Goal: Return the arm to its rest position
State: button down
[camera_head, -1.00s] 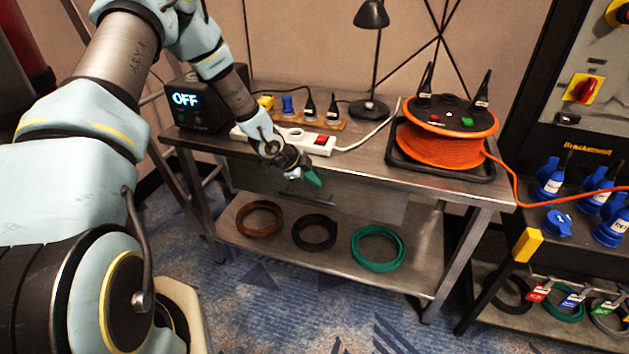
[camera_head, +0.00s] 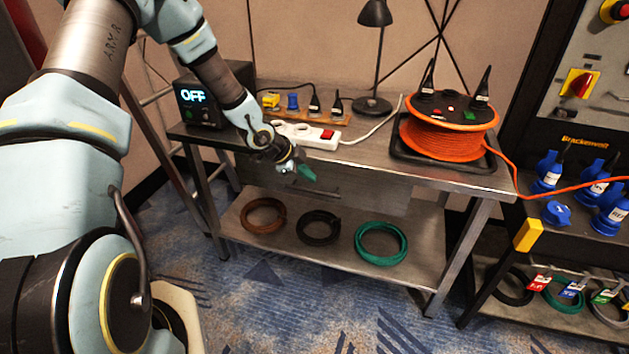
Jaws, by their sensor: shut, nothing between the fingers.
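My arm reaches in from the left and bends down over the front left of the steel workbench (camera_head: 425,172). My gripper (camera_head: 304,174) is at its end, with green fingertips close together and nothing between them. It hangs in front of the bench's front edge, just below and in front of the white power strip (camera_head: 300,135). I cannot tell whether it touches the bench edge. The arm's wrist hides part of the bench's left front.
A black box reading OFF (camera_head: 193,99), a desk lamp (camera_head: 374,60) and an orange cable reel (camera_head: 445,137) stand on the bench. Coiled cables, one of them green (camera_head: 381,243), lie on the lower shelf. A panel rack with blue connectors (camera_head: 549,172) stands at right. Blue carpet is open in front.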

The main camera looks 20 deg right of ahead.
jog(key=a+r+n+t+y, duration=0.1)
jog(key=a+r+n+y, duration=0.35)
jog(key=a, duration=0.75)
jog(key=a+r+n+t+y, duration=0.1)
jog(key=a+r+n, duration=0.55)
jog(key=a, duration=0.45)
jog(key=s+a+r+n+y, duration=0.1)
jog(key=s+a+r+n, duration=0.3)
jog(key=s+a+n, duration=0.1)
jog(key=s+a+r+n+g, duration=0.1)
jog(key=s+a+r+n, duration=0.3)
jog(key=s+a+n, duration=0.2)
jog(key=shift+s+a+n+y+p, duration=0.25)
jog(key=shift+a+n+y+p, duration=0.1)
jog(key=shift+a+n, duration=0.75)
